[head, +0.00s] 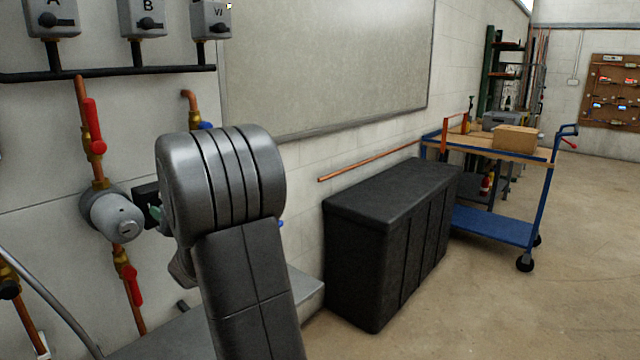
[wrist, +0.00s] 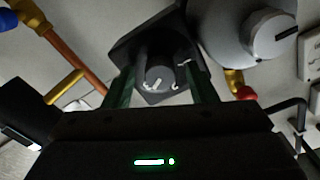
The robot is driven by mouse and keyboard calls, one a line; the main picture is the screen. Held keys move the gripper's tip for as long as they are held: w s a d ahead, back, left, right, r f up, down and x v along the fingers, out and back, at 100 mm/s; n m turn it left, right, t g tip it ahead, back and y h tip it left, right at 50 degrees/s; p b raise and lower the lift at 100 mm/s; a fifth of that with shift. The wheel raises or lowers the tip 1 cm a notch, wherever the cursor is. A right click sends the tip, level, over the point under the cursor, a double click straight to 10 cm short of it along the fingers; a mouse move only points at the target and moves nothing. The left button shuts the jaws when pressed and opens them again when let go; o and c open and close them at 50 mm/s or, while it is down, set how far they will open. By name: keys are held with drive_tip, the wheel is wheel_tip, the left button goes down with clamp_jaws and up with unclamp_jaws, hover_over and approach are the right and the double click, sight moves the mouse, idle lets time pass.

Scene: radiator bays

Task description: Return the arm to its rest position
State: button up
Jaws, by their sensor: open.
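My arm (head: 230,220) stands raised in front of the wall pipes in the head view and hides most of my gripper. In the wrist view my gripper (wrist: 161,78) is open, its two green fingers reaching forward on either side of a dark round knob (wrist: 156,66). The knob has pale marks and sits on a black square block. The fingers look close to the knob's sides; I cannot tell if they touch it. The black block (head: 146,196) also shows in the head view, partly hidden by my arm, beside a grey round pump-like body (head: 114,214).
Copper pipes with red-handled valves (head: 94,126) run close to the left of my arm. A black cabinet (head: 390,240) and a blue trolley (head: 495,222) with a cardboard box (head: 515,138) stand to the right. The floor at right is clear.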

drive_tip(key=s+d+n+b, duration=0.2)
drive_tip(key=s+d+n, duration=0.2)
drive_tip(key=n, duration=0.1)
drive_tip(key=shift+d, duration=0.35)
idle(0.3)
drive_tip(key=shift+w+d, duration=0.1)
drive_tip(key=shift+d, duration=0.05)
